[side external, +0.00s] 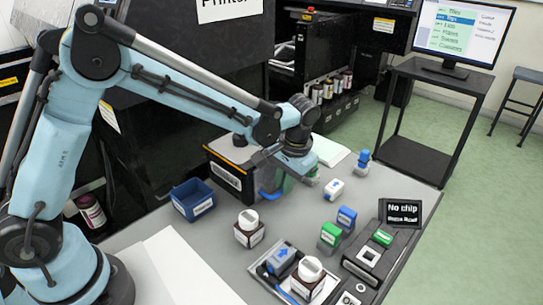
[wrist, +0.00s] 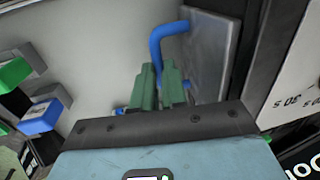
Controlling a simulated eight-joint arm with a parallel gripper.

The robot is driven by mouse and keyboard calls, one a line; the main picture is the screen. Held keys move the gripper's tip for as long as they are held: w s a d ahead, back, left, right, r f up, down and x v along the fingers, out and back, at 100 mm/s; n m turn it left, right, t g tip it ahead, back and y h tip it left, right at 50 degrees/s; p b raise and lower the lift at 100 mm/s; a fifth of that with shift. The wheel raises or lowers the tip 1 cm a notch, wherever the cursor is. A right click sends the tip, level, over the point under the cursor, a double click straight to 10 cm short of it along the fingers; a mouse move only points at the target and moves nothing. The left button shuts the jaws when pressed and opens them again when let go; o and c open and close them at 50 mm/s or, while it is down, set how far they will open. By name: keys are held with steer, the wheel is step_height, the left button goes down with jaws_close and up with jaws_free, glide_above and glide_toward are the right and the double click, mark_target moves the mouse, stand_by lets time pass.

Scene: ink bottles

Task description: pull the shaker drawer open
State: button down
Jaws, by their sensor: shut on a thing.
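The shaker (side external: 228,172) appears to be the low black box with an orange edge and a white label, at the back of the table in the side view. In the wrist view a grey drawer front (wrist: 212,60) carries a curved blue handle (wrist: 158,42). My gripper (side external: 286,185), with green fingers, is at the right end of the shaker. In the wrist view my gripper (wrist: 161,78) is shut on the handle's bar, close to the drawer front. My wrist hides most of the drawer in the side view, and how far it is open cannot be told.
A tray (side external: 290,275) and a black device (side external: 375,257) are nearer the front.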

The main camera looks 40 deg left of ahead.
steer(key=d, duration=0.9)
steer(key=shift+d, duration=0.4)
steer(key=c, duration=1.2)
jaws_free()
steer(key=shift+o, duration=0.2)
step_height(320, 180, up, 12)
steer(key=d, duration=0.2)
